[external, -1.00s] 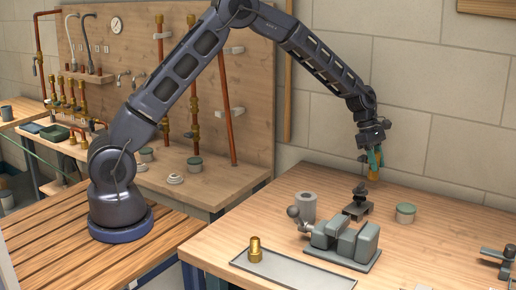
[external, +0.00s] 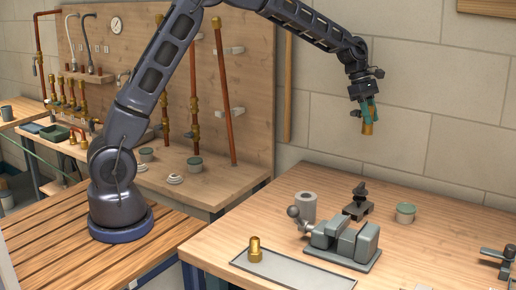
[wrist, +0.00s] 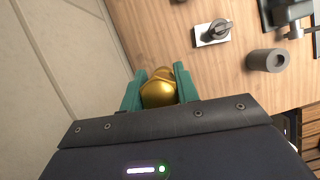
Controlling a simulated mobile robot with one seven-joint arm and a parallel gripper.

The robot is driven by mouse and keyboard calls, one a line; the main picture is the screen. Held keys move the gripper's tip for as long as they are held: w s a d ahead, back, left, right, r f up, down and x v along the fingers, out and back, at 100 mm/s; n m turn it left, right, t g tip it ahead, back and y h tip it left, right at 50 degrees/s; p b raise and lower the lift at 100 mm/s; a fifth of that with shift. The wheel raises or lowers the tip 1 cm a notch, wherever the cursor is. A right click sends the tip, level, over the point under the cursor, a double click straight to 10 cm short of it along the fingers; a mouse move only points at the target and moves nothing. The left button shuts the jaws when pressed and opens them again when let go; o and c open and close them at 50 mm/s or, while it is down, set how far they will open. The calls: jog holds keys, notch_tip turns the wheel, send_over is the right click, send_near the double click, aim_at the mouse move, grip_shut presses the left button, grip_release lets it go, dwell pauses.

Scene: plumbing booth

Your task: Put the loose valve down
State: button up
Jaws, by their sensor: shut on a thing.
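My gripper (external: 369,111) is shut on a brass valve (external: 368,128) and holds it in the air above the back of the wooden bench (external: 290,199), near the wall. In the wrist view the brass valve (wrist: 158,90) sits between the two green fingers of my gripper (wrist: 159,88). Its lower end is clear of the bench top. Another brass fitting (external: 255,249) stands upright on the grey tray (external: 300,271) at the bench's front.
Another dark tool (external: 503,261) is at the right edge.

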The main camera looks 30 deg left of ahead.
jog(key=s+a+n, duration=0.2)
jog(key=s+a, duration=0.3)
jog(key=a, duration=0.8)
jog(key=shift+t, duration=0.4)
jog(key=f, duration=2)
jog(key=shift+s, duration=0.2)
jog(key=shift+f, duration=0.1)
jog(key=o, duration=1.1)
jog(key=shift+o, duration=0.2)
